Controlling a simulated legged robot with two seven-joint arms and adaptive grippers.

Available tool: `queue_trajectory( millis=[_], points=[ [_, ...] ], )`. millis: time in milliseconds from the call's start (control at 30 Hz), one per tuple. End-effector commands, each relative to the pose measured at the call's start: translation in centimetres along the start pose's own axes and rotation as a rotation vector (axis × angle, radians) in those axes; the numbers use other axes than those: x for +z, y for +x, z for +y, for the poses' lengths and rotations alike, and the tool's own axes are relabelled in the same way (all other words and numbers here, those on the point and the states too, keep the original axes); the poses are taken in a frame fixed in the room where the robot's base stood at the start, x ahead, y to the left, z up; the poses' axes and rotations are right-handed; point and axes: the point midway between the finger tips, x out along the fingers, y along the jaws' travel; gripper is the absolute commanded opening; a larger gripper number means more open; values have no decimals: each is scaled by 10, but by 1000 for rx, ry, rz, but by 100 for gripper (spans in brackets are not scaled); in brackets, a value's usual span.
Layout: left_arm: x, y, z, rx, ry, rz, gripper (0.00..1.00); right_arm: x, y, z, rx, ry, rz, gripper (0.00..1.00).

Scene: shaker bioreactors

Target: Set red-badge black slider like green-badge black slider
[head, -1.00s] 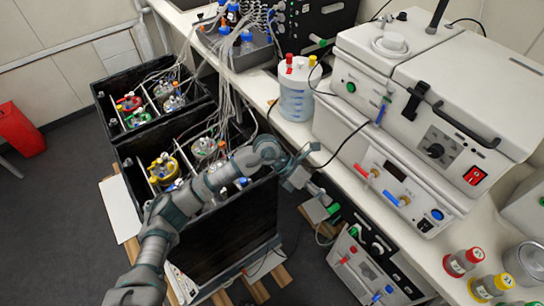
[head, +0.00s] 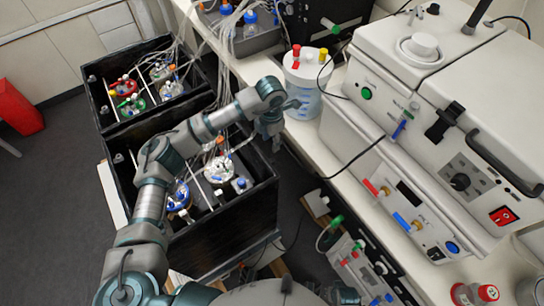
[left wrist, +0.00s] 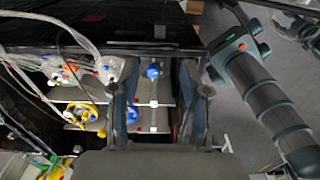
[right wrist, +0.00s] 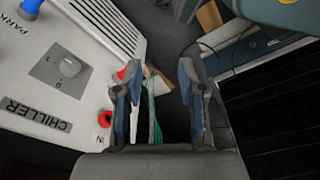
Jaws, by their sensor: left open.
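I cannot make out a black slider with a red or green badge in any view. My left gripper (head: 270,122) hangs above the right edge of the nearer black box (head: 225,238), beside the white bench. In the left wrist view, its fingers (left wrist: 158,72) are open with nothing between them, above the box with vessels and tubing. In the right wrist view, my right gripper (right wrist: 158,75) has its fingers apart, beside a white panel marked CHILLER (right wrist: 50,85). A teal tube shows behind the fingers. The right gripper's fingers are not clear in the head view.
The farther black box (head: 108,116) holds several vessels with tubes. A white instrument (head: 425,75) with a black latch and red switch (head: 503,215) stands on the bench, beside a blue-tinted container (head: 304,98). A panel with coloured ports (head: 362,268) sits below.

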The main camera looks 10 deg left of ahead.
Motion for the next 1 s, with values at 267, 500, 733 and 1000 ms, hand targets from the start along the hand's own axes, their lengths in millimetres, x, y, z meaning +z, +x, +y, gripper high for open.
queue_trajectory(
  millis=[267, 500, 733, 1000],
  points=[
    [0, 69, -2, -2, 0, 3, 46, -22, -14, 2, 3, 1, 33, 40],
    [0, 107, -1, -2, 0, 2, 46, -28, -24, 4, 6, 2, 39, 40],
    [0, 116, -1, 0, 1, -1, 46, -26, -28, 4, 6, 3, 38, 40],
    [1, 116, -1, 0, 1, -1, 28, -27, -29, 4, 6, 3, 41, 40]
  ],
)
